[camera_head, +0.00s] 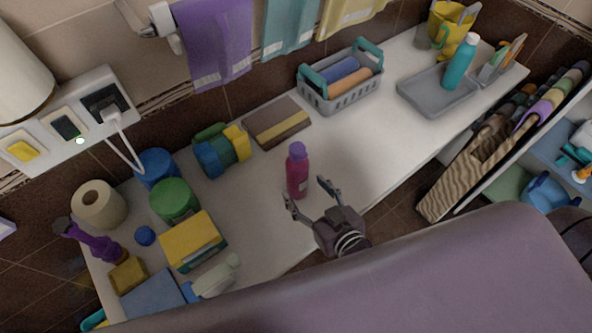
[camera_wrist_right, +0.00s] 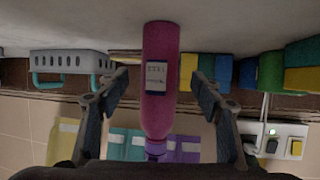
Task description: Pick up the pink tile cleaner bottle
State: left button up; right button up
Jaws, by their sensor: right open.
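The pink tile cleaner bottle (camera_head: 297,174) stands upright on the white counter, with a purple cap and a small label. My right gripper (camera_head: 308,196) is open just in front of it, on the bottle's lower right side in the head view. In the right wrist view the bottle (camera_wrist_right: 158,85) appears upside down, between the two open fingers (camera_wrist_right: 158,92). A gap shows on each side of the bottle, and neither finger appears to touch it. My left gripper is not in view.
A brown-and-yellow stack (camera_head: 277,122) lies behind the bottle. A grey basket (camera_head: 342,97) with rolled towels and a grey tray (camera_head: 436,92) with a teal bottle (camera_head: 459,62) stand farther right. Green and blue containers (camera_head: 173,200) stand left. The counter (camera_head: 385,135) right of the bottle is clear.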

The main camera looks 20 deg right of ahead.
aim_at(302, 186)
jog(key=p+x, duration=0.1)
jog(key=x, duration=0.2)
jog(key=shift+w, duration=0.4)
jog(key=shift+x, duration=0.9)
jog(key=shift+s+f, duration=0.1)
jog(key=c, duration=1)
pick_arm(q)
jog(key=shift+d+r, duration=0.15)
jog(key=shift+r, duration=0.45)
pick_arm(e)
jog(key=c, duration=0.6)
